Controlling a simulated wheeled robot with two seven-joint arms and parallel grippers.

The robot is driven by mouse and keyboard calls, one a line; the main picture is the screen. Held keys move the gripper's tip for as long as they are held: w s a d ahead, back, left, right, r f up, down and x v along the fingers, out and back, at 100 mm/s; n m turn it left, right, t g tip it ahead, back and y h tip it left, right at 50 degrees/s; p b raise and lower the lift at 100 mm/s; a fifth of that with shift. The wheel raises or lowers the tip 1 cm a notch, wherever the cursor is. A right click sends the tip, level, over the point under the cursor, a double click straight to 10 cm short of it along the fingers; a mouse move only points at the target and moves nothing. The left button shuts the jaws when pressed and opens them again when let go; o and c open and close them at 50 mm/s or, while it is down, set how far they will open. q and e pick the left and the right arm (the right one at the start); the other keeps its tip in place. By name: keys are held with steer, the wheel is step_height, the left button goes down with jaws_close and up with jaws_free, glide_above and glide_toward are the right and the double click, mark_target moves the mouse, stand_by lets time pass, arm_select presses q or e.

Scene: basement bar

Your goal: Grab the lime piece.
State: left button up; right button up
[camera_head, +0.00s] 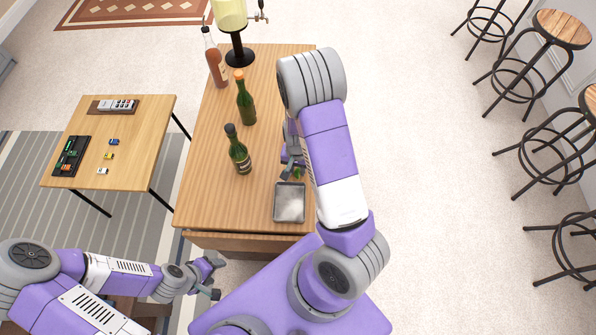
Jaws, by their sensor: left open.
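A small green piece, which looks like the lime piece (299,173), shows partly on the wooden table just behind a grey metal tray (289,217). My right gripper (289,173) points down right beside it, and my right arm hides part of the piece. I cannot tell whether the fingers touch it or how far apart they are. My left gripper (213,278) is open and empty, low in front of the table's near left edge.
Two green bottles (238,158) and a pink bottle (215,62) stand on the table's left side (205,190). A drink dispenser (238,45) stands at the back. A low table (135,150) with small items is on the left, bar stools (560,30) on the right.

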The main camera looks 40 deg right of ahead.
jaws_close()
steer(key=shift+r, duration=0.1)
